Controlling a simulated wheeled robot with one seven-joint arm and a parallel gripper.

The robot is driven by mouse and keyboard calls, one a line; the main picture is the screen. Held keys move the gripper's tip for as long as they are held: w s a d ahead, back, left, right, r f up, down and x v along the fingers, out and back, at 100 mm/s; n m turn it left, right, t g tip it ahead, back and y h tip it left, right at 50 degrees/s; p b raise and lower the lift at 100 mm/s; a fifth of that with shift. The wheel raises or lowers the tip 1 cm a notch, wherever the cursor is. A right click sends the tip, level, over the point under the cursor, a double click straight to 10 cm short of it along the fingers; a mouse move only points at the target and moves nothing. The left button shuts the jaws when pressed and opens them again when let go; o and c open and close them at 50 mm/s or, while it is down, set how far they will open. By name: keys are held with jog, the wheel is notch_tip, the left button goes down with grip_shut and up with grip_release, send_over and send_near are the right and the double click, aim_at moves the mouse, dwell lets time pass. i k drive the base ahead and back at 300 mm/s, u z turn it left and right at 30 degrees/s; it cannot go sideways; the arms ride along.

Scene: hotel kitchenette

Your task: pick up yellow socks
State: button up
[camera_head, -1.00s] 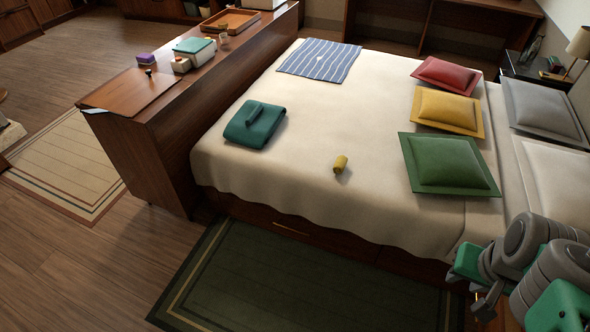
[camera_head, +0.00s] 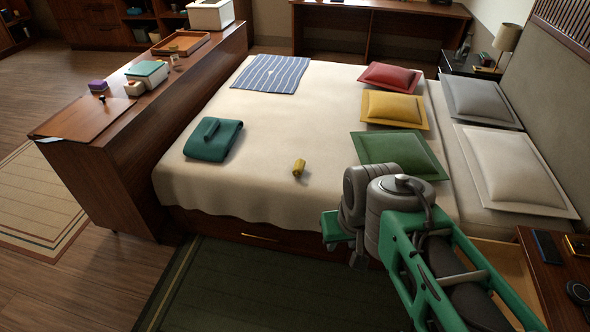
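The yellow socks (camera_head: 299,168) are a small rolled bundle lying on the cream bedspread (camera_head: 265,125), near the bed's front edge. Nothing touches them. My arm reaches in from the lower right, with its grey joints in front of the bed's front edge. The end with my gripper (camera_head: 338,230) shows as a small green part at the left of the grey joints. It is to the right of the socks in the picture and nearer the camera, apart from them. Its fingers are not clear, so I cannot tell whether it is open or shut.
A folded teal cloth (camera_head: 213,140) lies left of the socks. A green pillow (camera_head: 398,152) is to their right, partly behind my arm. A wooden cabinet (camera_head: 150,130) borders the bed's left side. A nightstand (camera_head: 545,285) stands at lower right.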

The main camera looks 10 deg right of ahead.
aim_at(299, 167)
jog(key=u, duration=0.4)
jog(key=i, duration=0.5)
jog(key=u, duration=0.55)
jog(key=i, duration=1.15)
jog(key=z, duration=0.45)
